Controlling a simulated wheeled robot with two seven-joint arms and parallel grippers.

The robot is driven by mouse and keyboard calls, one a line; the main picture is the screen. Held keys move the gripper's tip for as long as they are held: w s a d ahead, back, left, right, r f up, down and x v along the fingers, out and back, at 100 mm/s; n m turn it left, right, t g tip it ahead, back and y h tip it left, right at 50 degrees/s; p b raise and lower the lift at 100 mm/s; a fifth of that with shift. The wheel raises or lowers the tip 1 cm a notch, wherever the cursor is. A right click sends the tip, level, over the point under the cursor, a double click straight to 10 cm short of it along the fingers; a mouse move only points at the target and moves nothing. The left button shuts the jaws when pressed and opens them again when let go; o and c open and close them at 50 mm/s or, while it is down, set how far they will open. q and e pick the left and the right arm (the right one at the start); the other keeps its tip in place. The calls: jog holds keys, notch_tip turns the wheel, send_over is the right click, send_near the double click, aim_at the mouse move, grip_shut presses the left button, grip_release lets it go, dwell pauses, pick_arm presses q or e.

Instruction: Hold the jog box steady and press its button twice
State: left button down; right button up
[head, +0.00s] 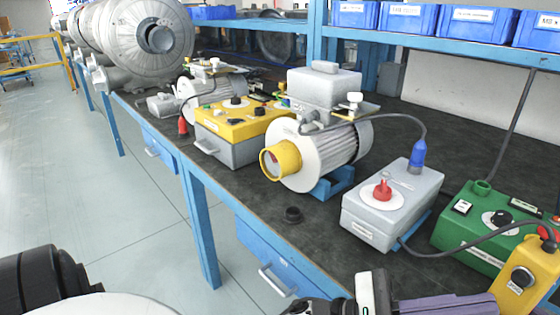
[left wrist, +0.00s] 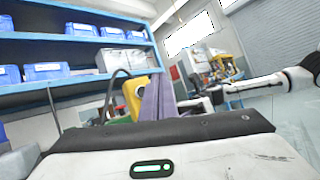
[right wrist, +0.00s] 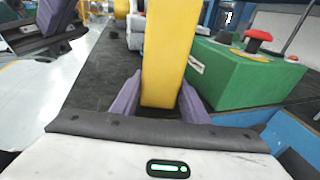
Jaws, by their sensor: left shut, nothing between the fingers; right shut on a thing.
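The yellow jog box (head: 518,279) is upright at the lower right of the head view, with a dark round button (head: 522,277) on its face. In the right wrist view the jog box (right wrist: 168,55) stands between the purple fingers of my right gripper (right wrist: 160,98), which is shut on it. My left gripper (head: 490,303) is shut and empty, its purple fingertips close to the jog box's face below the button. The left wrist view shows these fingers (left wrist: 156,97) with the yellow jog box (left wrist: 134,95) beyond them. I cannot tell whether they touch it.
A grey box with a red switch (head: 392,205), a motor (head: 335,150) and a yellow-topped box (head: 240,125) stand along the dark bench. A black cable passes near the jog box.

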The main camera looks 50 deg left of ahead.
dwell(0.7)
pick_arm(q)
jog(key=s, duration=0.2)
jog(key=s+a, duration=0.1)
jog(key=shift+s, duration=0.35)
send_near(521, 278)
jog(key=shift+w+d+r, duration=0.25)
jog(key=shift+d+r, duration=0.6)
jog(key=shift+d, duration=0.35)
jog(key=shift+w+d+r, duration=0.2)
jog(key=shift+d+r, duration=0.7)
jog(key=shift+d, duration=0.3)
jog(key=shift+w, duration=0.15)
jog(key=shift+w+d, duration=0.1)
jog(key=shift+w, duration=0.15)
